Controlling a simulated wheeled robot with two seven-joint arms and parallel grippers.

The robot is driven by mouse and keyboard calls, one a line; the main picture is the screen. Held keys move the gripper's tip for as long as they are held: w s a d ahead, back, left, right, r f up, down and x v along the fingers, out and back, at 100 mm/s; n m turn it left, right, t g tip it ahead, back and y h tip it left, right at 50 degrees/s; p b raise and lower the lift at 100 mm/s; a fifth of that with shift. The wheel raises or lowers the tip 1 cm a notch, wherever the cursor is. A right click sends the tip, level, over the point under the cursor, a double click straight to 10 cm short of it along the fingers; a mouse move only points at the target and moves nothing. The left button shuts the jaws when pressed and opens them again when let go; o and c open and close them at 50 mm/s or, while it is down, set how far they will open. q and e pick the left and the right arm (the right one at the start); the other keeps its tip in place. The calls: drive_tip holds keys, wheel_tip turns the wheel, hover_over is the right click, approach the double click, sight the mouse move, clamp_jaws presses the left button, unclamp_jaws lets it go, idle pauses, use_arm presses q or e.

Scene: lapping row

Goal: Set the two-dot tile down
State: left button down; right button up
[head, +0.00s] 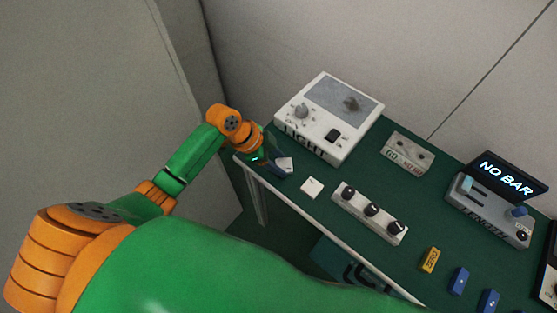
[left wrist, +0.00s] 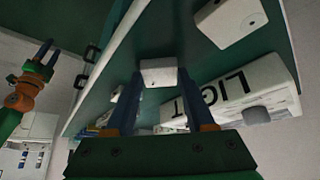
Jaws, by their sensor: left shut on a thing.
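My left gripper (head: 281,166) is shut on a small white tile (head: 286,164) near the green table's left front edge. In the left wrist view the tile (left wrist: 158,72) sits between the two dark blue fingertips (left wrist: 153,80); its dots cannot be made out. I cannot tell whether it touches the table. A second white tile (head: 312,187) lies on the table just right of the gripper. My right gripper (left wrist: 43,56) shows small at the left of the left wrist view, its fingers apart; it is not in the head view.
The white LIGHT box (head: 330,115) stands close behind the left gripper. A white strip with several black knobs (head: 370,211) lies to the right. Further right are a pale GO box (head: 408,152), a NO BAR display (head: 507,176), a yellow block (head: 430,260) and blue blocks (head: 459,281).

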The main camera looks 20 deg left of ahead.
use_arm(q)
drive_tip(key=shift+f, duration=0.1)
drive_tip(key=shift+f, duration=0.15)
drive_tip(key=shift+c, duration=1.3)
unclamp_jaws()
drive_tip(key=shift+a+r, duration=0.15)
drive_tip(key=shift+r, duration=0.35)
drive_tip(key=p+v, duration=0.1)
drive_tip(key=v, duration=1)
drive_tip(key=shift+r, duration=0.2)
drive_tip(key=shift+s+f, duration=0.1)
drive_tip(key=shift+s, duration=0.05)
